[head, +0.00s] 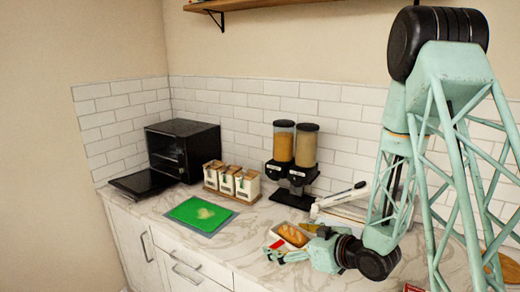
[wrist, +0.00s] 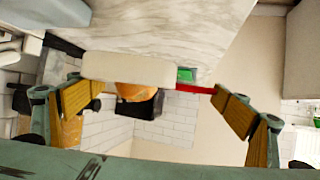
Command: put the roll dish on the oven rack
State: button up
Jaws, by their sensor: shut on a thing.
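The roll dish (head: 291,235) is a small white rectangular dish with golden-brown rolls, at the front of the counter in the head view. My gripper (head: 292,244) is around it, its fingers spread wide and shut on it. In the wrist view the dish's pale side (wrist: 130,68) and an orange-brown roll (wrist: 135,91) show between the fingers of my gripper (wrist: 158,97). I cannot tell whether the dish touches the counter. The black oven (head: 182,148) stands in the back left corner, its door (head: 143,184) folded down open. Its rack is too dark to make out.
A green board (head: 185,210) lies between dish and oven. White canisters (head: 226,183) in a wooden tray and two dispensers (head: 294,160) stand along the wall. A white appliance (head: 345,205) is close behind the dish. A red piece (head: 278,244) shows by the dish's left end.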

jog(key=w+d+r+m+t+h, duration=0.1)
jog(key=w+d+r+m+h, duration=0.1)
jog(key=d, duration=0.4)
jog(key=w+d+r+m+t+h, duration=0.2)
jog(key=w+d+r+m, duration=0.1)
jog(key=w+d+r, duration=0.1)
jog(key=shift+d+r+h, duration=0.3)
jog(key=shift+d+r, duration=0.2)
jog(key=shift+d, duration=0.7)
jog(key=shift+w, duration=0.15)
jog(key=shift+w+a+r+m+t+h, duration=0.1)
jog(key=shift+w+m+h, duration=0.2)
jog(key=shift+m+h, duration=0.3)
jog(key=shift+w+d+r+m+t+h, duration=0.1)
jog(key=shift+w+m+h, duration=0.25)
jog(key=shift+m+h, duration=0.3)
jog(key=shift+w+a+m+t+h, duration=0.1)
jog(key=shift+w+m+h, duration=0.3)
jog(key=shift+h, duration=0.35)
jog(key=shift+s+f+m+h, duration=0.1)
jog(key=shift+s+m+h, duration=0.55)
jog(key=shift+m+h, duration=0.3)
jog(key=shift+s+f+m+h, duration=0.1)
jog(key=shift+s+m+h, duration=0.5)
jog(key=shift+m+h, duration=0.35)
jog(key=shift+s+g, duration=0.1)
jog(key=shift+g, duration=0.3)
